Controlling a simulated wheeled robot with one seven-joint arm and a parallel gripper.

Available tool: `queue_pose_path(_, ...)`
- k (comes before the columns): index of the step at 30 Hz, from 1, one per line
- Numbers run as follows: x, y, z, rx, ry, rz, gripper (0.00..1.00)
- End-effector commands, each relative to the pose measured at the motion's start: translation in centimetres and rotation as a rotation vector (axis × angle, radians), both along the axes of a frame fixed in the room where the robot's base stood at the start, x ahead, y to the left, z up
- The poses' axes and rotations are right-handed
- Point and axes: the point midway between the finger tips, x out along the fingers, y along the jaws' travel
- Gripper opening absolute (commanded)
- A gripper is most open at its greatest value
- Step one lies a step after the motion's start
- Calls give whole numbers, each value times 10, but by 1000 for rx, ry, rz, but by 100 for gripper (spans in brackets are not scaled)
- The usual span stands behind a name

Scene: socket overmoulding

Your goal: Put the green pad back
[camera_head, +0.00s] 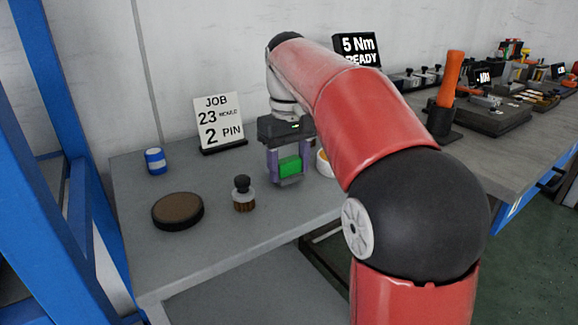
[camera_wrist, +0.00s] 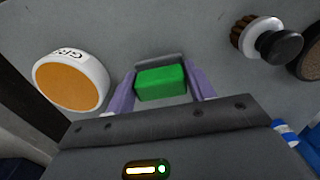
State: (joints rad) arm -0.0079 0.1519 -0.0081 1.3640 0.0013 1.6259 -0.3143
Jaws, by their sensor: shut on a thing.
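The green pad (camera_head: 290,166) is a small bright green block between the purple fingers of my gripper (camera_head: 287,172). In the wrist view the pad (camera_wrist: 161,84) sits between the two fingertips (camera_wrist: 162,88), which are shut on it. A grey strip (camera_wrist: 158,58) shows along the pad's far edge in the wrist view; I cannot tell whether it is a holder or part of something under the pad. The pad is at or just above the grey table (camera_head: 255,235); the exact gap is unclear.
A white round tub with an orange top (camera_wrist: 72,82) stands left of my gripper in the wrist view. A brush with a black knob (camera_head: 243,194), a brown round pad (camera_head: 178,211), a blue-and-white can (camera_head: 155,161) and a job sign (camera_head: 219,122) stand on the table. The table's front is clear.

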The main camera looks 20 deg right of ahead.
Motion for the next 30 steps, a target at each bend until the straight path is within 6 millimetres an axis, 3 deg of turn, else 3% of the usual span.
queue_pose_path(15, 0, 0, -9, 0, -1, 0, 29)
queue_pose_path(16, 0, 0, -8, 0, -1, 0, 58)
queue_pose_path(20, 0, 0, -8, 0, -1, 0, 75)
queue_pose_path(30, 0, 0, -9, 0, 0, 0, 76)
